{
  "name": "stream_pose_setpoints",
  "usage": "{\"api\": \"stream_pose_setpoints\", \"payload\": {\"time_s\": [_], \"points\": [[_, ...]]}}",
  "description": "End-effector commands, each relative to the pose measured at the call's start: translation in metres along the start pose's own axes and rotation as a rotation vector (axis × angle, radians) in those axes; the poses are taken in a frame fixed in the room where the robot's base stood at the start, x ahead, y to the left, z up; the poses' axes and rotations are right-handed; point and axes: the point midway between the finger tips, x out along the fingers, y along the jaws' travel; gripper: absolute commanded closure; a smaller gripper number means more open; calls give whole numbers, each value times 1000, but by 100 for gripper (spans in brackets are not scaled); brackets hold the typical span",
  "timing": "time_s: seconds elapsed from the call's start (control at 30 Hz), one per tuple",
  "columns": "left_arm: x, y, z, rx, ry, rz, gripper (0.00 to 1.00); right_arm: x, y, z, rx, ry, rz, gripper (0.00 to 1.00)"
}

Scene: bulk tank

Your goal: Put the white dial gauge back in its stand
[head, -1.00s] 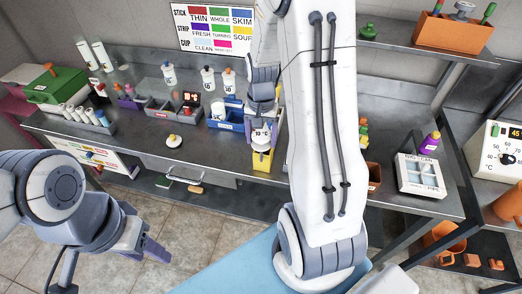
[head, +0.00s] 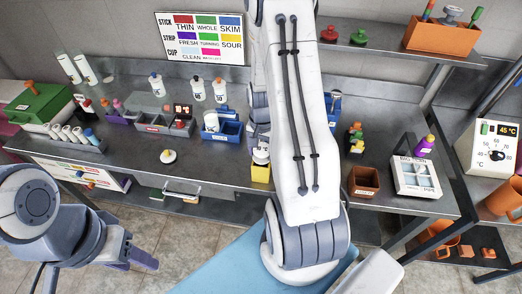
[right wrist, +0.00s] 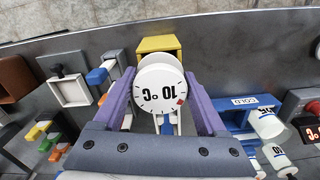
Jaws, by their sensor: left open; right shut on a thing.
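The white dial gauge (right wrist: 160,88), marked in °C, sits between the purple fingers of my right gripper (right wrist: 162,98), which is shut on it. In the head view the gauge (head: 261,157) shows small, just above a yellow block-like holder (head: 261,173) at the table's front edge. In the right wrist view this yellow holder (right wrist: 158,43), which may be the stand, lies just beyond the gauge; whether they touch is unclear. My right arm partly hides my right gripper in the head view. My left gripper (head: 143,259) is open and empty, low in front of the table.
A blue bin (head: 228,130) and grey trays stand left of the gauge. A white round knobbed thing (head: 168,157) lies at the front left. Table around the knobbed thing is clear.

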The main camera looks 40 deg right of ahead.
Motion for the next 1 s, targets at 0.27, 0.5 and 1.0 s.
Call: {"api": "stream_pose_setpoints", "payload": {"time_s": [0.27,0.5,1.0], "points": [[0,0,0,0,0,0,50,2,-2,0,-3,1,-1,91],[6,0,0,-1,0,0,50,10,-2,1,-4,1,0,91],[8,-1,0,-1,0,0,50,13,-2,0,-4,1,0,0]]}}
